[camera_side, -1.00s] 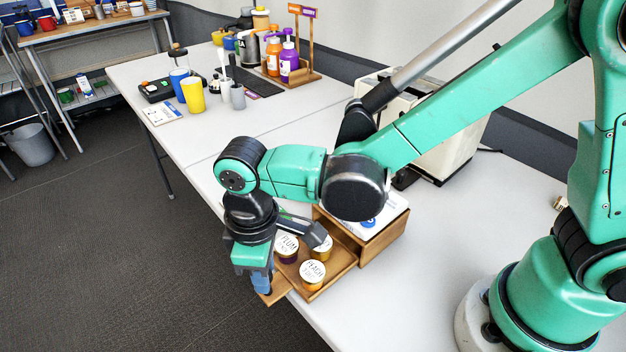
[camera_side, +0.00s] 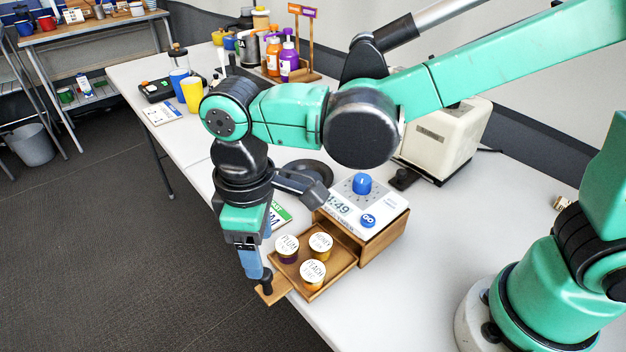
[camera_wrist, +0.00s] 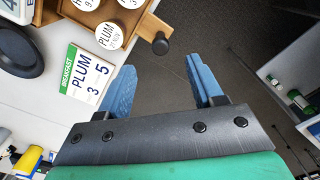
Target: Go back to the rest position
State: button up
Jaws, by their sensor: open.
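My gripper (camera_wrist: 165,90) is open and empty in the wrist view, with its two blue fingers apart over the floor beside the table edge. In the side view my gripper (camera_side: 258,275) points down, just left of and above the knob end of an open wooden drawer (camera_side: 327,284). The drawer's dark knob (camera_wrist: 160,44) shows ahead of the fingers and apart from them in the wrist view. Several jars stand in the drawer: one labelled PLUM (camera_side: 287,248), one PEACH (camera_side: 313,272) and one at the back (camera_side: 320,244).
The drawer's wooden box (camera_side: 378,241) carries a white panel with a blue dial (camera_side: 362,183). A PLUM card (camera_wrist: 87,75) and a dark round plate (camera_wrist: 20,53) lie beside it. A cream toaster-like appliance (camera_side: 450,140) stands behind. Cups and bottles stand at the table's far end.

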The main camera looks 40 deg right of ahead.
jog(key=d+r+m+t, duration=0.1)
jog(key=d+m+t, duration=0.1)
jog(key=d, duration=0.4)
jog(key=d+r+m+t, duration=0.1)
jog(key=d+m+t, duration=0.1)
jog(key=d+m, duration=0.2)
jog(key=d+r+m+t, duration=0.2)
jog(key=d+m+t, duration=0.1)
jog(key=d, duration=0.6)
jog(key=shift+s+d, duration=0.25)
jog(key=shift+s, duration=0.05)
